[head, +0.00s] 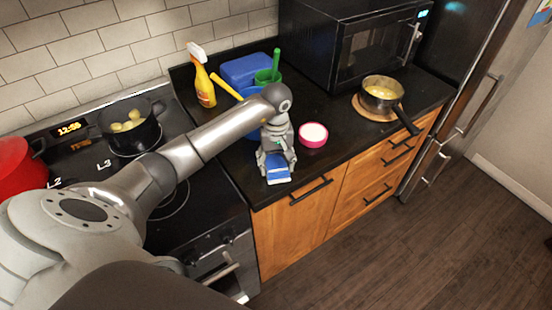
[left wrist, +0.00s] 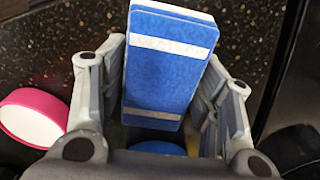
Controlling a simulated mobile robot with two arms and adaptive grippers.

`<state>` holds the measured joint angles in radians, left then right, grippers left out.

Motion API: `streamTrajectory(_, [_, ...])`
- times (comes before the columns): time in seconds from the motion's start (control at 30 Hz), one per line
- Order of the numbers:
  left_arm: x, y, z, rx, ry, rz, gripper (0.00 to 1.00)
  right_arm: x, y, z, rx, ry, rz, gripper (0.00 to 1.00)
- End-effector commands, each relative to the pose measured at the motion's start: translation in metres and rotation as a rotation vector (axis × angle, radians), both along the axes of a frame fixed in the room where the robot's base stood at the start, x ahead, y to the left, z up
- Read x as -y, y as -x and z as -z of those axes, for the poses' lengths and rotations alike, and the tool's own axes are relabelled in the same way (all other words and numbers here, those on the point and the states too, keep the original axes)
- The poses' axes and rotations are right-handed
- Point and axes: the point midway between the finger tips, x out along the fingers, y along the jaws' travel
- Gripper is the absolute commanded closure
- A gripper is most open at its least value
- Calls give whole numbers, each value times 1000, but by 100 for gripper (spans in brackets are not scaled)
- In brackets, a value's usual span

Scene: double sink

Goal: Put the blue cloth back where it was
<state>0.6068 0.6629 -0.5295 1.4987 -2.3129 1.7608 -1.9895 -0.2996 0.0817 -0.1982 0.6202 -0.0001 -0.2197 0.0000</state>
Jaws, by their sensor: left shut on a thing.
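My left gripper (head: 277,160) is over the black counter near its front edge, pointing down. It is shut on the blue cloth (head: 278,174), which looks like a flat, folded blue block with pale bands. In the left wrist view the cloth (left wrist: 165,75) sits between the fingers of the left gripper (left wrist: 163,85) and sticks out past them. Whether the cloth touches the counter I cannot tell. My right gripper is not in view.
A pink-rimmed white tub (head: 313,134) stands just right of the gripper. Behind are a blue container (head: 246,69), a green cup (head: 267,77) and a yellow spray bottle (head: 203,85). A pan (head: 382,94) stands at right. A pot (head: 130,128) is on the stove.

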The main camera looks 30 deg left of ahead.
Motion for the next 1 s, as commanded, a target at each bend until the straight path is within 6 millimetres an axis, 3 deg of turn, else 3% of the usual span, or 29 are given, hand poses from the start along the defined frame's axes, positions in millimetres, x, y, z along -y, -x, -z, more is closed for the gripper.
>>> streamTrajectory(0.33, [0,0,5,1,-1,0,64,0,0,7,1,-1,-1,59])
streamTrajectory(0.37, [0,0,4,0,0,0,38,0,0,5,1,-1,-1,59])
streamTrajectory(0.5, [0,0,3,0,0,0,20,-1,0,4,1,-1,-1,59])
streamTrajectory(0.97, [0,0,-3,1,1,-1,20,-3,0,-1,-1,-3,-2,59])
streamTrajectory(1.0, [-1,-1,-6,4,-1,0,20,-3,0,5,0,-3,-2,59])
